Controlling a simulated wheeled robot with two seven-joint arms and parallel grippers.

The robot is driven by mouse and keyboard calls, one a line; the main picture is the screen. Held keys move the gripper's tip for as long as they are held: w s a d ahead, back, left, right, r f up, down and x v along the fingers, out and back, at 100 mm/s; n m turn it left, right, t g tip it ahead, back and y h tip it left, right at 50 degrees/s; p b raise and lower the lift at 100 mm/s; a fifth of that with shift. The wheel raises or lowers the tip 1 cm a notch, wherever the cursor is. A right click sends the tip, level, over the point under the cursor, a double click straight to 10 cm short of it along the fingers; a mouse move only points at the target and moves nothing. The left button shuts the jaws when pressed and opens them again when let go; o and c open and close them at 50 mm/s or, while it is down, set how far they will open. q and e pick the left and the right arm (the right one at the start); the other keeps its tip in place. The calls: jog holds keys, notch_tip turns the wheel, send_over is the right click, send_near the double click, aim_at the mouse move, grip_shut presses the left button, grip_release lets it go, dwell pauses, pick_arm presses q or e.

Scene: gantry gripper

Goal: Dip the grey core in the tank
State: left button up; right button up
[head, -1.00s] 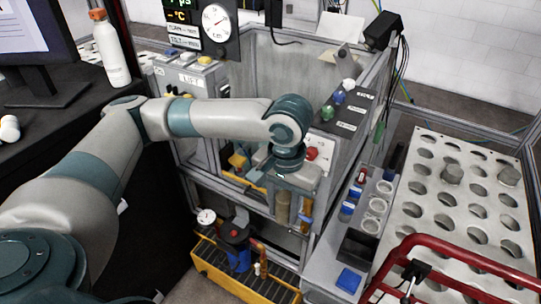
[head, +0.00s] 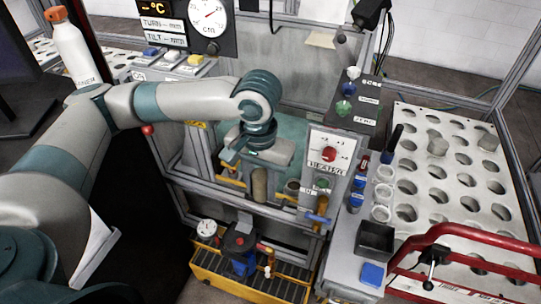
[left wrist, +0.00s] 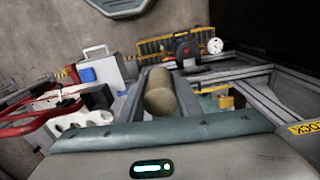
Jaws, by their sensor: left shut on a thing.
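My left gripper (head: 260,178) is shut on a grey-brown cylinder, the core (head: 260,188), which hangs upright below it. The left wrist view shows the core (left wrist: 160,92) between the two fingers. In the head view the gripper and core are at the metal-framed station, in front of a teal surface (head: 292,128) that looks like the tank's inside. I cannot tell whether the core is over the tank or in front of its edge. My right gripper is not in view.
A heating panel with a red knob (head: 328,154) stands close right of the gripper. A perforated rack (head: 420,190) holds two grey cylinders at right. A red tubular handle (head: 455,233) is in front of it. A yellow tray (head: 215,268) with a pump lies below.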

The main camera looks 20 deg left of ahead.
pick_arm(q)
jog(key=shift+r, duration=0.1)
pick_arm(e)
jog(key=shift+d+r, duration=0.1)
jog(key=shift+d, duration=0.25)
